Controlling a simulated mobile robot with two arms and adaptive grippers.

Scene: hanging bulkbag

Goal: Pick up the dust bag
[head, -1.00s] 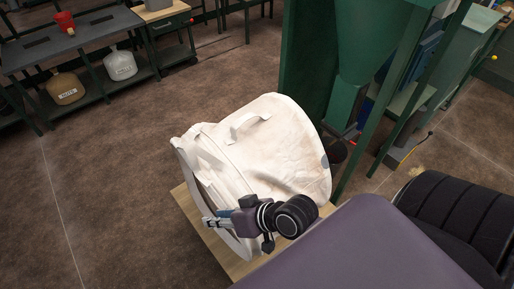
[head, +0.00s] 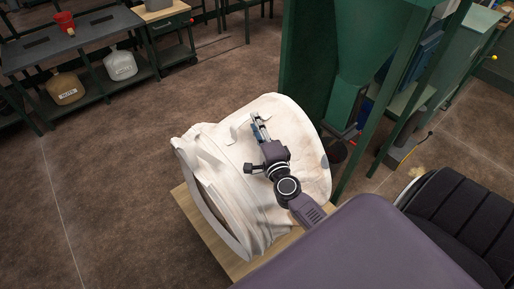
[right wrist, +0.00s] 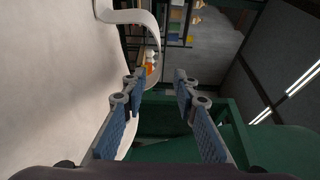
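The dust bag (head: 220,150) is a large white fabric bag lying tilted on a wooden board, with its round rim toward the left and a strap handle on top. My right gripper (head: 257,122) is over the bag's upper side, close to the strap. In the right wrist view the bag's white wall (right wrist: 55,70) fills the left, and the strap (right wrist: 140,18) loops out above the fingers. The gripper's two blue-padded fingers (right wrist: 160,85) are apart with nothing between them. My left gripper is not in view.
The wooden board (head: 185,201) lies under the bag. A green machine (head: 310,70) stands close behind it on the right. A dark bench (head: 75,40) with jugs beneath stands at the back left. Brown floor on the left is clear.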

